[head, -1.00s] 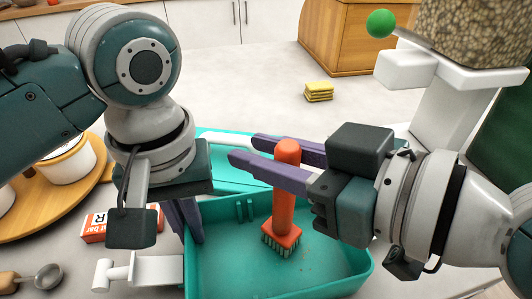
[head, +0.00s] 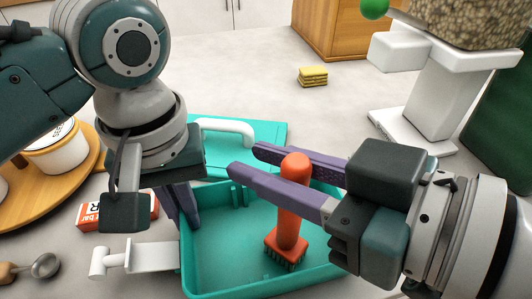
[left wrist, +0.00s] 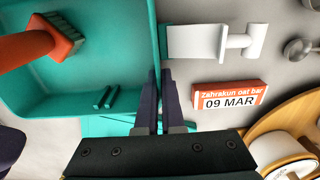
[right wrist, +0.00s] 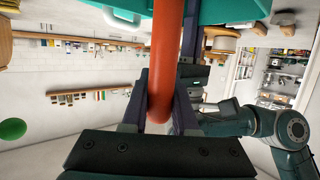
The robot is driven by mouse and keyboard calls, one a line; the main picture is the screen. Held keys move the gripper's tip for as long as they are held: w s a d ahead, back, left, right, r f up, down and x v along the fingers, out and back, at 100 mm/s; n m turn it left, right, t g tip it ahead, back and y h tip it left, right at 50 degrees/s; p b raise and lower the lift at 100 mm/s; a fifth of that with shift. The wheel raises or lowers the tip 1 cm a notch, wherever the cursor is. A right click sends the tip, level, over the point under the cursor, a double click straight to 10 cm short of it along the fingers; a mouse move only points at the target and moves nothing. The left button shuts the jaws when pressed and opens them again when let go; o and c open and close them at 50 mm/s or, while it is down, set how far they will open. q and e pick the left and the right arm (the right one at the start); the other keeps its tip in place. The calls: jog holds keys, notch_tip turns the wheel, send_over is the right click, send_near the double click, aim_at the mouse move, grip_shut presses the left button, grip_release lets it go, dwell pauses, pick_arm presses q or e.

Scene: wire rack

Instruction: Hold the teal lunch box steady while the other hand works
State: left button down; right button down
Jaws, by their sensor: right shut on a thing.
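The teal lunch box (head: 215,284) lies open on the counter, its lid (head: 262,134) folded back behind it. It also shows in the left wrist view (left wrist: 95,104). My left gripper (head: 183,222) is at the box's left wall. In the left wrist view its fingers (left wrist: 159,100) sit close together, one on each side of the wall. An orange-red brush (head: 292,212) stands nearly upright, bristles down, inside the box. My right gripper (head: 240,160) is shut on its handle, which fills the gap between the fingers in the right wrist view (right wrist: 168,60). Whether the bristles touch the floor is unclear.
A red-and-white oat bar box (head: 98,215), a white clip-like part (head: 150,256) and a metal scoop (head: 45,265) lie left of the lunch box. A round wooden tray (head: 75,178) holds white pots. A yellow sponge (head: 313,76) and a white stand (head: 430,105) are behind.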

notch_tip(320, 180, up, 8)
jog(key=shift+f, duration=0.25)
dwell(0.5)
pick_arm(q)
jog(key=c, duration=1)
grip_release()
jog(key=shift+o, duration=0.2)
jog(key=shift+r, duration=0.1)
